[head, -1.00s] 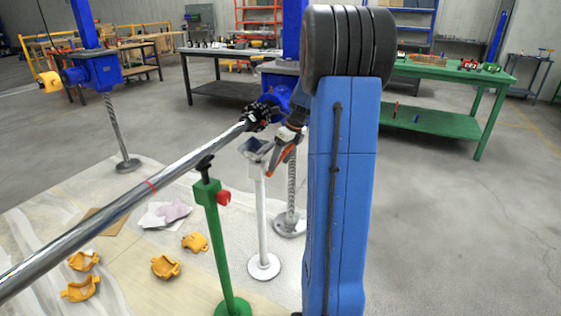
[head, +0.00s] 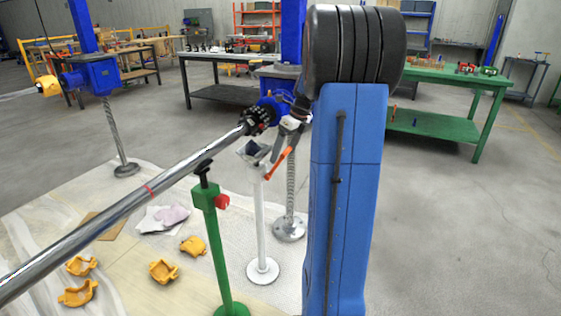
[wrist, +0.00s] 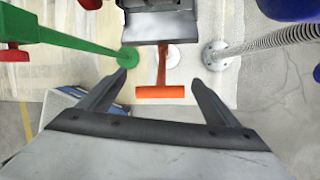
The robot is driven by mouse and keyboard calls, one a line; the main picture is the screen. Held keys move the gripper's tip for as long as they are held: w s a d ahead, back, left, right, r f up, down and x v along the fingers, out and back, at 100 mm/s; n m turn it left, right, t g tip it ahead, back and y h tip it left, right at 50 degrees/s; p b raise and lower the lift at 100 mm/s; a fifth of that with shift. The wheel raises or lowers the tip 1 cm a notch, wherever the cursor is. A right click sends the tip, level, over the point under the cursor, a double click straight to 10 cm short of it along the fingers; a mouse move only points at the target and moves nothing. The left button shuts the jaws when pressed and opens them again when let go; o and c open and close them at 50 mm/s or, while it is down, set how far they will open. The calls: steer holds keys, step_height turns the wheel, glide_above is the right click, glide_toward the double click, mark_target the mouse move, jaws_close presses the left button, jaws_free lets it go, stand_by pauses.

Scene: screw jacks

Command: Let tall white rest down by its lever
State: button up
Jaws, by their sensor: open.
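The tall white rest (head: 261,225) stands upright on its round white foot, below the right end of the long steel shaft (head: 150,189). Its grey head (head: 252,151) shows a visible gap below the shaft. Its orange lever (head: 277,164) slants down from the head; in the wrist view the lever (wrist: 160,92) ends in a crossbar. My gripper (wrist: 158,78) is open, with a finger on each side of the lever and clear room at both sides. In the head view my gripper (head: 284,140) is just above the lever, partly hidden by my arm.
A green rest (head: 211,240) with a red knob stands left of the white one, its dark top at the shaft. Behind are blue jacks with threaded screws (head: 290,200). Yellow clamp parts (head: 164,271) lie on the mat. Open floor lies at the right.

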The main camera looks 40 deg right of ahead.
steer(key=v, duration=1.1)
steer(key=shift+r, duration=0.2)
steer(key=shift+s+d+f, duration=0.1)
steer(key=shift+s, duration=0.15)
steer(key=c, duration=0.8)
steer(key=shift+n+t+y, duration=0.3)
steer(key=shift+n+t, duration=0.1)
steer(key=shift+t, duration=0.3)
steer(key=s, duration=0.1)
steer(key=s+d+f, duration=0.1)
steer(key=s, duration=0.1)
steer(key=s+d, duration=0.1)
steer(key=shift+s+f, duration=0.15)
steer(key=shift+s, duration=0.1)
jaws_close()
steer(key=s+d+f+n+t, duration=0.1)
steer(key=s+d, duration=0.1)
steer(key=s, duration=0.2)
steer(key=w+a+f, duration=0.4)
steer(key=w+f, duration=0.3)
steer(key=shift+w+f+t, duration=0.15)
steer(key=shift+w+t, duration=0.15)
steer(key=shift+t, duration=0.1)
